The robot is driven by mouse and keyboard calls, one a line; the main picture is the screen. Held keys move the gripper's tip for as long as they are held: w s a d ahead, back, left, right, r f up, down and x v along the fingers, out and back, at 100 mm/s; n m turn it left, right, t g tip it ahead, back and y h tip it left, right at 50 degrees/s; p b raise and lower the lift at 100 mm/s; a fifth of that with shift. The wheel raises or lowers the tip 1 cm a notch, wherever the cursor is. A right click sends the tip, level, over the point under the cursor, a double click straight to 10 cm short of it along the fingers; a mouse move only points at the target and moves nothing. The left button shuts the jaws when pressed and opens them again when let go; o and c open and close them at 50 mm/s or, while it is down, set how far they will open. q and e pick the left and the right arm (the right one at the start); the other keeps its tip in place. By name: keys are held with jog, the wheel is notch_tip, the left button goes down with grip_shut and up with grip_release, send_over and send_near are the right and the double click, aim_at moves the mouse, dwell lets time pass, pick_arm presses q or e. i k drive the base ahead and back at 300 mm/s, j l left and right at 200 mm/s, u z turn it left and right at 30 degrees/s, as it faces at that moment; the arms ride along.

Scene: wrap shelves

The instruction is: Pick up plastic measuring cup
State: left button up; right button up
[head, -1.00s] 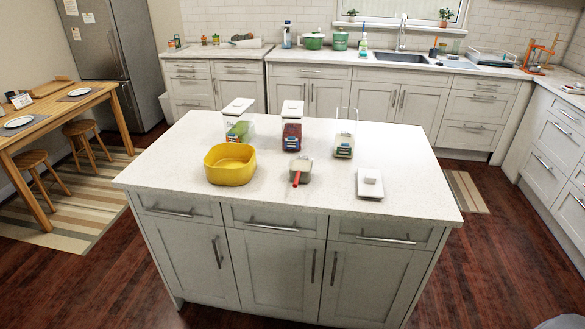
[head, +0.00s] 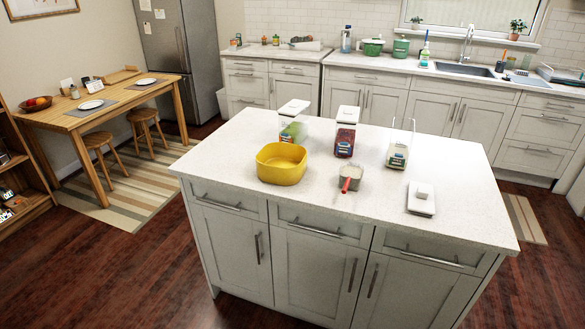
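A small grey-clear cup with a red handle (head: 349,179), which looks like the plastic measuring cup, stands on the white top of the kitchen island (head: 310,204). It is near the middle of the front part, and its handle points toward me. It is too small to make out its contents. Neither of my grippers shows in the head view.
A yellow bowl (head: 281,168) stands left of the cup. A white square lidded piece (head: 421,198) lies to its right. Dark wooden floor surrounds the island. A wooden table (head: 130,105) is at left.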

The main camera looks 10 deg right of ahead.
aim_at(350, 177)
jog(key=i+j+z, duration=0.1)
jog(key=j+z, duration=0.65)
jog(key=z, duration=0.15)
